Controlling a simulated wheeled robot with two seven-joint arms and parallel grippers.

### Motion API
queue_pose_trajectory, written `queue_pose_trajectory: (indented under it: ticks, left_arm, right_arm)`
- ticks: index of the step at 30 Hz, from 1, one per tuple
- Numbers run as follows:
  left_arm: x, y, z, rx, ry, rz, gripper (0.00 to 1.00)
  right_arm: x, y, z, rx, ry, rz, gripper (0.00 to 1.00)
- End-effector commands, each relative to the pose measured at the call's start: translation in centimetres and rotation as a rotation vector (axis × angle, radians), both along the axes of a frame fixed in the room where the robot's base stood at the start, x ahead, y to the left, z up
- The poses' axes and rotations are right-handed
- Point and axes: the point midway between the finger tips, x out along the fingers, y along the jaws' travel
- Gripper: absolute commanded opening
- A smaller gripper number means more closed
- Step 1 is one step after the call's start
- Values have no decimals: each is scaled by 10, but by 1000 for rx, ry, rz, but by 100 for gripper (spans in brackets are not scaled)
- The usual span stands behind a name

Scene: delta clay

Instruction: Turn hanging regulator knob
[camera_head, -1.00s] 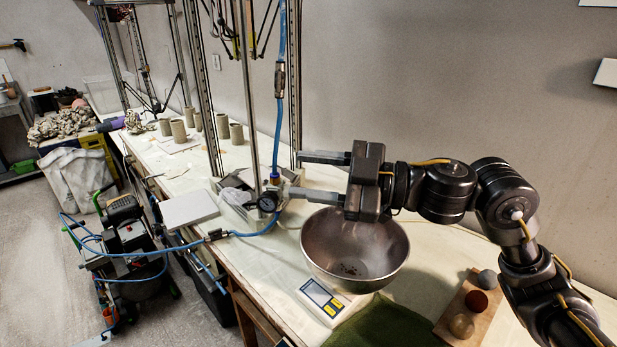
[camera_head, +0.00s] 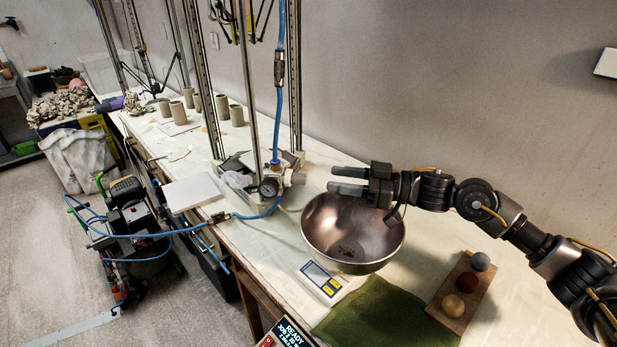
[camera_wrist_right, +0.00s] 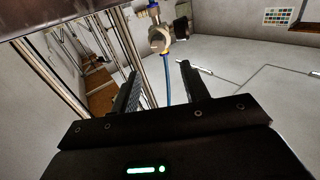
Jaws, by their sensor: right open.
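The hanging regulator (camera_head: 275,176) is a small metal body on a blue hose, with a round dark gauge (camera_head: 268,187) on its front. Its pale knob (camera_head: 295,178) sticks out to the right. My right gripper (camera_head: 333,179) is open and empty, to the right of the knob and apart from it, fingers pointing left. In the right wrist view the regulator (camera_wrist_right: 160,36) shows beyond and above the open fingertips (camera_wrist_right: 160,71). My left gripper is in neither view.
A metal bowl (camera_head: 352,240) stands below my right gripper, with a scale (camera_head: 321,280) in front. Metal posts (camera_head: 293,80) rise around the regulator. A board with balls (camera_head: 452,310) lies at the right. A white slab (camera_head: 190,193) lies left.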

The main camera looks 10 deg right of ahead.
Motion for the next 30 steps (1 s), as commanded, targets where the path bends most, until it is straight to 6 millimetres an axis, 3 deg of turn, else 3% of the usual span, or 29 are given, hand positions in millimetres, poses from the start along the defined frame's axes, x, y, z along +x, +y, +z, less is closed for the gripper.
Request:
queue_pose_trajectory:
  ticks: [2, 4, 9, 15, 26, 30]
  left_arm:
    - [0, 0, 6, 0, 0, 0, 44]
    - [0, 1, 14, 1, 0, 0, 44]
    - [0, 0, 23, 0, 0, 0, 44]
    - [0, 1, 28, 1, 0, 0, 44]
    - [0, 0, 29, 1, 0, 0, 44]
    - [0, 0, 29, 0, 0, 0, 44]
  right_arm:
    - [0, 0, -18, 0, 5, -1, 45]
    - [6, 19, -10, 3, -2, 4, 45]
    - [17, 47, -12, 1, -1, 2, 45]
    - [24, 66, -13, 1, -1, 1, 45]
    - [26, 71, -15, -1, -2, 0, 45]
    - [26, 71, -15, -1, -2, 0, 31]
